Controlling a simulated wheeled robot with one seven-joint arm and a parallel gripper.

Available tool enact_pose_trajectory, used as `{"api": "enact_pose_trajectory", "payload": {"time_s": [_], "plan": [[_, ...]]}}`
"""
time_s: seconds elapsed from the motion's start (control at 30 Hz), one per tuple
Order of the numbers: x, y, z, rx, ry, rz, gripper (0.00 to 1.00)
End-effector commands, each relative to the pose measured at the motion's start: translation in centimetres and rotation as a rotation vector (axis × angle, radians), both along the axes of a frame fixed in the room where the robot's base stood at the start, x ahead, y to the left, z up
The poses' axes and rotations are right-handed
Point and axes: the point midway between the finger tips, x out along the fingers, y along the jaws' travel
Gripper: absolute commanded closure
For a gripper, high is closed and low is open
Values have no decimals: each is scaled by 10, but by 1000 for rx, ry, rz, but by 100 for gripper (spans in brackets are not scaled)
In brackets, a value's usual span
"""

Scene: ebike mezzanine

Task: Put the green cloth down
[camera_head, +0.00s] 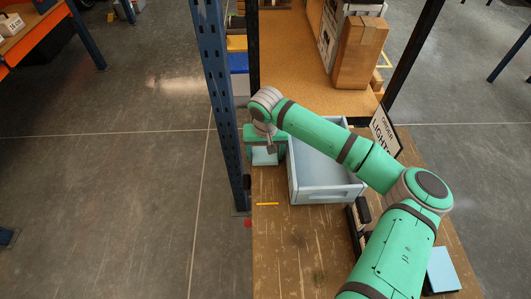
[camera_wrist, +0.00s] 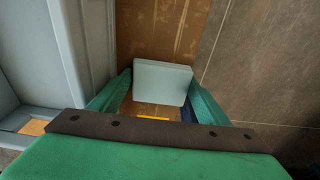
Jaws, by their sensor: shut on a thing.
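The green cloth (camera_wrist: 163,82) looks like a pale grey-green folded block in the wrist view. It lies between the two green fingers of my gripper (camera_wrist: 160,88), which is shut on it. In the head view my gripper (camera_head: 265,141) is at the left edge of the wooden bench, just left of the blue bin, and the pale cloth (camera_head: 264,157) shows below it. Whether the cloth touches the bench top, I cannot tell.
The open light-blue bin (camera_head: 326,192) stands on the wooden bench (camera_head: 290,245), close beside my gripper. A yellow stick (camera_head: 267,204) lies in front. A blue rack post (camera_head: 226,120) rises at the left edge. A light-blue pad (camera_head: 442,270) lies at right.

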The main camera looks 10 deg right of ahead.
Motion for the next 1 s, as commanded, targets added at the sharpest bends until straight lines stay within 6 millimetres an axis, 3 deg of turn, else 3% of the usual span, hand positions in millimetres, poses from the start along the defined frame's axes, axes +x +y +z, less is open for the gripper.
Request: {"api": "enact_pose_trajectory", "payload": {"time_s": [0.03, 0.07, 0.1, 0.6, 1.0], "plan": [[0, 0, -4, 1, 2, -1, 55], [0, 0, -4, 0, 2, 0, 28], [-1, 0, -4, -1, 2, 0, 23], [-1, -3, 0, -4, 7, -3, 23], [-9, 1, 79, -1, 2, 0, 23]]}}
